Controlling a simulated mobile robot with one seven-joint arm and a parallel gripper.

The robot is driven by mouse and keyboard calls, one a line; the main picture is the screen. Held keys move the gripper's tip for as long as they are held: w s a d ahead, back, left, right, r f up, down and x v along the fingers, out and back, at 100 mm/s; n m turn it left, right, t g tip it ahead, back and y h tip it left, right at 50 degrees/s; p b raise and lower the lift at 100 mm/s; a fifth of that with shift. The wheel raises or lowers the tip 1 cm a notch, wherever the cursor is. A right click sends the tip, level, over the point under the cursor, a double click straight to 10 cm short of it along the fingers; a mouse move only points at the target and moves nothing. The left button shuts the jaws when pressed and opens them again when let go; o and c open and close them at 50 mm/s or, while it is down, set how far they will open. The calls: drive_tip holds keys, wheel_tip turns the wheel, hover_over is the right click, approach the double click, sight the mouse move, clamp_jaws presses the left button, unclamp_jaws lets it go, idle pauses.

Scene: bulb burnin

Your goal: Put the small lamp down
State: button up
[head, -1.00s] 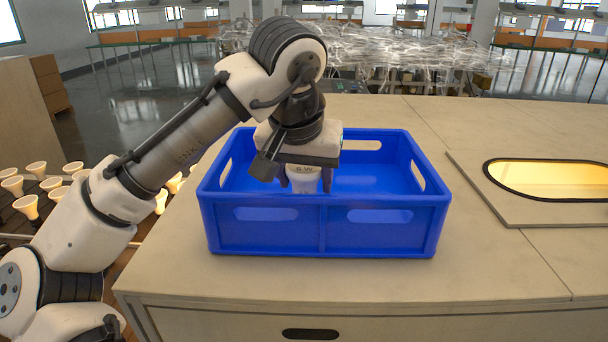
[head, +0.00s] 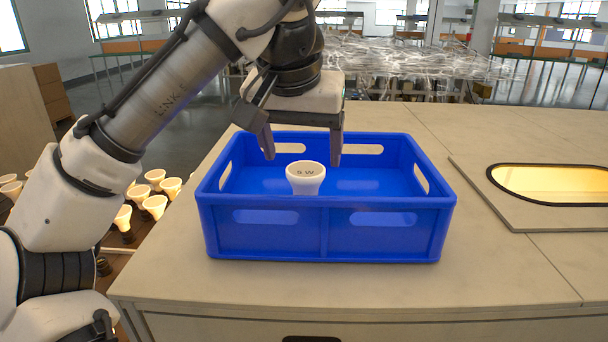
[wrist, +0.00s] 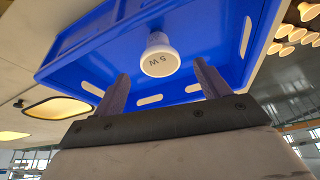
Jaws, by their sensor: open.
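The small lamp (head: 305,178) is a white bulb marked "5 W". It stands upright inside the blue crate (head: 265,243), its lower part hidden by the crate's front wall. In the wrist view the lamp (wrist: 160,58) shows its marked face, with the blue crate (wrist: 85,62) around it. My gripper (head: 302,158) is open and empty above and behind the lamp, apart from it. In the wrist view its two fingers (wrist: 160,78) are spread wide, with the lamp beyond them.
The crate is otherwise empty where I can see in. It stands on a pale worktop (head: 520,275). A panel with a glowing oval opening (head: 555,184) lies at the right. Several lit lamps (head: 154,206) stand at the left, below the worktop. The worktop before the crate is clear.

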drive_tip(key=shift+v, duration=2.55)
